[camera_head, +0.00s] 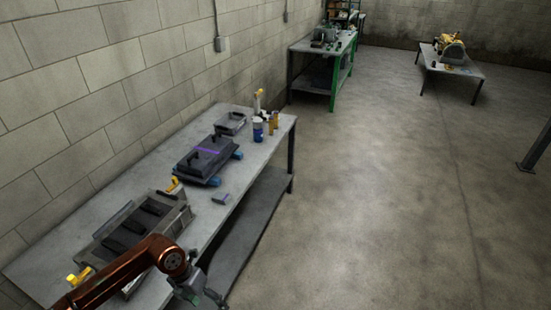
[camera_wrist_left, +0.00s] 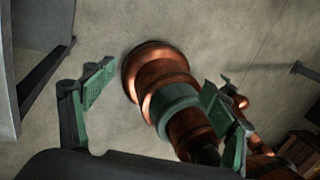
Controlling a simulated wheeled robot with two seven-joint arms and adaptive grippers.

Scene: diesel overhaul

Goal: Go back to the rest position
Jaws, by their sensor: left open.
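My left arm is copper coloured and reaches in from the bottom left of the head view. Its gripper (camera_head: 207,297) is at the bottom of that view, by the near right edge of the long workbench (camera_head: 265,122). In the left wrist view the left gripper (camera_wrist_left: 158,80) has its green-padded fingers spread wide apart. Copper links with a green band show beyond and between the fingers; they look like parts of my own body. I see nothing held. My right gripper does not show in the head view.
On the bench are a grey casing (camera_head: 175,222) with dark slots, a dark cover with a purple stripe (camera_head: 207,153), a grey tray (camera_head: 231,124) and a blue can (camera_head: 258,131). A green-legged bench (camera_head: 333,85) and low table (camera_head: 455,68) stand farther back.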

